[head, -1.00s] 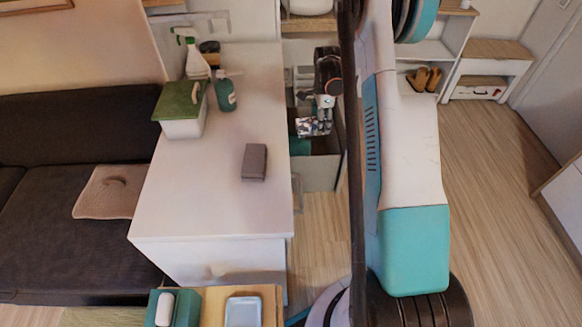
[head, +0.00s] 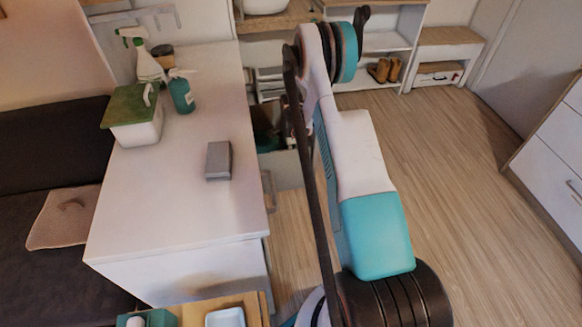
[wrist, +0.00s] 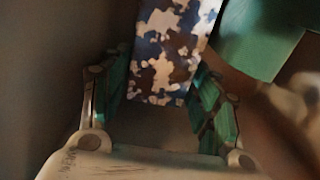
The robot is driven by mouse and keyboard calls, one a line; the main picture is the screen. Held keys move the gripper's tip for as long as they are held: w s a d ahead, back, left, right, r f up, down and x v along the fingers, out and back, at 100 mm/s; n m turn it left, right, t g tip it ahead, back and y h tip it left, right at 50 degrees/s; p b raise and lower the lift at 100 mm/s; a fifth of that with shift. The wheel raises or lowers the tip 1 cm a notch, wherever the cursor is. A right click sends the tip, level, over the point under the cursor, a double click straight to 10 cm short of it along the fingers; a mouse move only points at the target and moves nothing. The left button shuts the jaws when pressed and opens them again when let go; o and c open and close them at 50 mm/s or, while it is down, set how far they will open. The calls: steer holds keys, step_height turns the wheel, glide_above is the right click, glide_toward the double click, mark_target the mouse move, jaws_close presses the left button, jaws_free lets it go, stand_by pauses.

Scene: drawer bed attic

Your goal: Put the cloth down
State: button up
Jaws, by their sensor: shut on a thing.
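The cloth (wrist: 168,45), patterned in blue, white and brown, is between the green-padded fingers of my gripper (wrist: 163,76) in the wrist view. The gripper is shut on it, and the cloth's far end runs out of the top of the picture. In the head view my arm hides the gripper and the cloth.
An open drawer (head: 287,172) stands right of the white counter (head: 180,210), with something dark green inside. A green item (wrist: 262,40) is beside the cloth. The counter holds a grey block (head: 219,161), a green-lidded box (head: 137,125) and spray bottles. Floor at right is clear.

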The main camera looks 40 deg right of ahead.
steer(key=shift+f+b, duration=0.95)
steer(key=shift+f, duration=2.1)
steer(key=shift+f, duration=0.1)
steer(key=o, duration=1.1)
step_height(320, 180, up, 12)
steer(key=p, duration=0.4)
